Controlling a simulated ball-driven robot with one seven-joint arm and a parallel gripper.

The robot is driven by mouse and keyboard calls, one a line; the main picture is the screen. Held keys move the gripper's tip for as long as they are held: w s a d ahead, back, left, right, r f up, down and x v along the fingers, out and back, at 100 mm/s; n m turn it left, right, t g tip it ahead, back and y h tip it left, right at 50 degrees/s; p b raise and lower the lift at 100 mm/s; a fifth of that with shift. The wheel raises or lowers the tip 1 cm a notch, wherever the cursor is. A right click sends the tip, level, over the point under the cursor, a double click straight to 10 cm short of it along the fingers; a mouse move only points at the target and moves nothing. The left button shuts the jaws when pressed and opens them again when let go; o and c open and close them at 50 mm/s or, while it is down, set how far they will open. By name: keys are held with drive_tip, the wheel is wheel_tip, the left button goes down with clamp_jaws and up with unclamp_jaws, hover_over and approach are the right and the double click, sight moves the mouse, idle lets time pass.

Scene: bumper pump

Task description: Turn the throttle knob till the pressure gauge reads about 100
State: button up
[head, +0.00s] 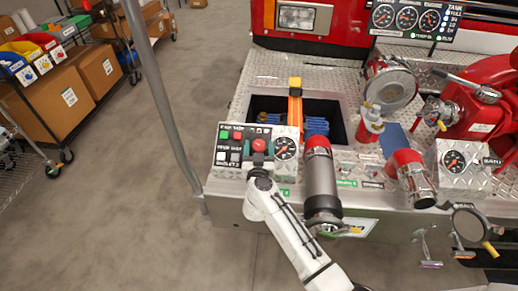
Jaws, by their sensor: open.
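The red round throttle knob (259,145) sits on the control panel (222,168) at the front edge of the truck's bumper. My gripper (259,152) is at the knob, reaching in from below in the picture. Its fingers appear as small teal-grey parts on either side of the knob, open. I cannot tell whether they touch it. My white forearm and wrist hide the panel's lower edge.
A thick pipe with a metal coupling (320,180) stands close to the right of the panel. An open bay (265,103) with blue hose lies behind it. A grey pole (160,90) rises to the left. Further right are another gauge box (455,161) and red fittings.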

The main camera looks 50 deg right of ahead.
drive_tip(key=c, duration=1.1)
drive_tip(key=shift+o, duration=0.2)
drive_tip(key=shift+w+a+m+g+h+p, duration=0.15)
drive_tip(key=shift+m+g+h+p, duration=0.25)
drive_tip(key=shift+m+g+h, duration=0.8)
drive_tip(key=shift+m+g, duration=0.4)
drive_tip(key=shift+m, duration=0.5)
drive_tip(key=o, duration=1.1)
drive_tip(key=shift+c, duration=0.2)
